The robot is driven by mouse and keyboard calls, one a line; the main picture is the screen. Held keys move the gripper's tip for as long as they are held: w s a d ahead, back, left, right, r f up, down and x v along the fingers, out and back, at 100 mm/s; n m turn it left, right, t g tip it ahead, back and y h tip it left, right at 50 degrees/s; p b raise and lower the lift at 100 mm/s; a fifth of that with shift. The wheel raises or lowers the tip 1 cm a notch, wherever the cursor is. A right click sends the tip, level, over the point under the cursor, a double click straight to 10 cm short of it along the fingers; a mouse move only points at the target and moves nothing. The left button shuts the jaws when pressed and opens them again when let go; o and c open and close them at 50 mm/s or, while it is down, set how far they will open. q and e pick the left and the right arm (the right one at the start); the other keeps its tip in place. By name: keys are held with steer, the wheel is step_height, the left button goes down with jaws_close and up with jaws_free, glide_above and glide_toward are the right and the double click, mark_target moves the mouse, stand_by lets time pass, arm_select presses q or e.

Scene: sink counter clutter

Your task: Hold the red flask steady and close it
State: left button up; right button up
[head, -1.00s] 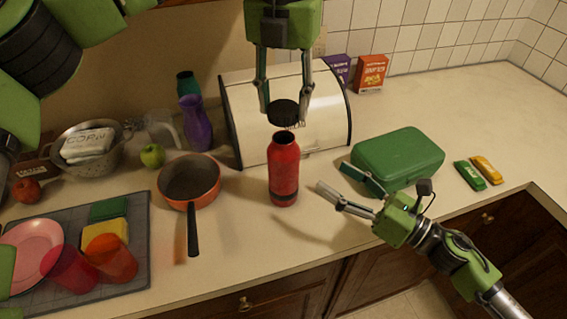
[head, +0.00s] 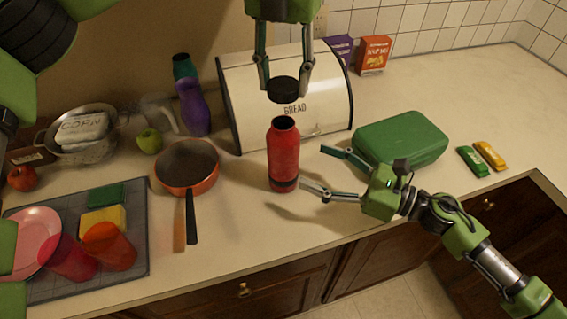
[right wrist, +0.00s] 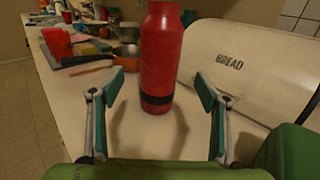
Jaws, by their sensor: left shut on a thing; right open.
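The red flask (head: 283,158) stands upright and open on the counter, with a black band near its base. It also shows in the right wrist view (right wrist: 161,60), its top cut off by the frame. My left gripper (head: 284,88) is shut on the black cap (head: 284,89) and holds it just above the flask's mouth, apart from it. My right gripper (head: 314,168) is open, to the right of the flask. In the right wrist view its fingers (right wrist: 161,95) are spread, with the flask between and beyond them, not visibly touched.
The white bread box (head: 325,100) stands behind the flask. A green box (head: 402,138) is behind my right gripper. An orange pan (head: 187,166) sits to the left, its handle toward the counter's front edge. Open counter lies at the far right.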

steer(key=x, duration=0.8)
steer(key=shift+w+a, duration=0.15)
steer(key=shift+a, duration=0.1)
steer(key=shift+c, duration=0.4)
steer(key=c, duration=1.6)
arm_select(q)
glide_above(283, 122)
steer(key=shift+f, duration=2.45)
steer(key=shift+f, duration=0.9)
steer(key=shift+f, duration=0.55)
